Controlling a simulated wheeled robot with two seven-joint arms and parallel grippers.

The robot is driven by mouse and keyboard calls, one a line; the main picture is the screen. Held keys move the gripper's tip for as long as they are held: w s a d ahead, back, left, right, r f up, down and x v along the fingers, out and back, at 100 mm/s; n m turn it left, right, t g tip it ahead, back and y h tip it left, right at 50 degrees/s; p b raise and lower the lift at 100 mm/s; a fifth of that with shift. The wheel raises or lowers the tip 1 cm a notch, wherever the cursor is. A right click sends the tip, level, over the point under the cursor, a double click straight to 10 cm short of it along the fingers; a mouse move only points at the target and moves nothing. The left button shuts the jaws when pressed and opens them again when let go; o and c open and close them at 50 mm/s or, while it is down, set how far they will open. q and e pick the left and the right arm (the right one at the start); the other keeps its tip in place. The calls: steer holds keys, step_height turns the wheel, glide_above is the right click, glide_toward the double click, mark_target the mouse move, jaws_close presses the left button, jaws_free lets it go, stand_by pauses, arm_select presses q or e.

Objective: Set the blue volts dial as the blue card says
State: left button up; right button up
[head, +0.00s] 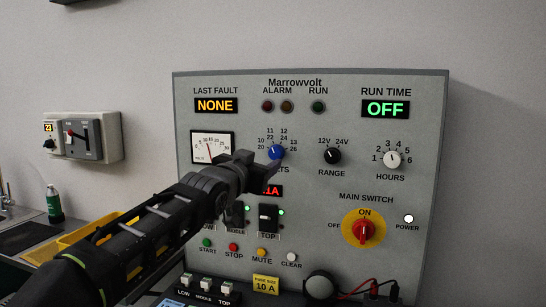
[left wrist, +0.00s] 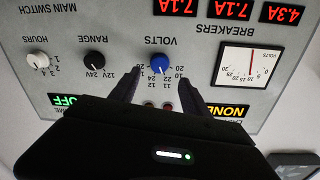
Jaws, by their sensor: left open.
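The blue volts dial (head: 276,152) is on the upper middle of the grey Marrowvolt panel (head: 320,92), with paired numbers from 10/20 to 13/26 around it. Its white mark seems to point up among the middle numbers; I cannot tell exactly which. The dial also shows in the left wrist view (left wrist: 161,63), upside down. My left gripper (head: 266,168) is open just in front of the dial, with its fingers (left wrist: 160,88) on either side of the dial in the wrist view; contact is not clear. A blue patch (head: 170,302) at the bottom edge may be the card; its text is unreadable.
The range dial (head: 332,156), hours dial (head: 392,159) and red main switch (head: 365,231) are to the right. The voltmeter (head: 212,147) is left of the dial. Breakers (head: 268,218) and push buttons are below. A wall box (head: 92,137) hangs at left.

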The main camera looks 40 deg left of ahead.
mark_target(274, 154)
arm_select(q)
steer(key=p+x, duration=0.2)
steer(key=x, duration=0.1)
steer(key=p+x, duration=0.2)
steer(key=x, duration=0.1)
steer(key=shift+w+r+p, duration=0.1)
steer(key=shift+r+p, duration=0.1)
steer(key=shift+p, duration=0.2)
steer(key=shift+p+x, duration=0.45)
steer(key=shift+x, duration=0.35)
steer(key=shift+f, duration=0.25)
jaws_close()
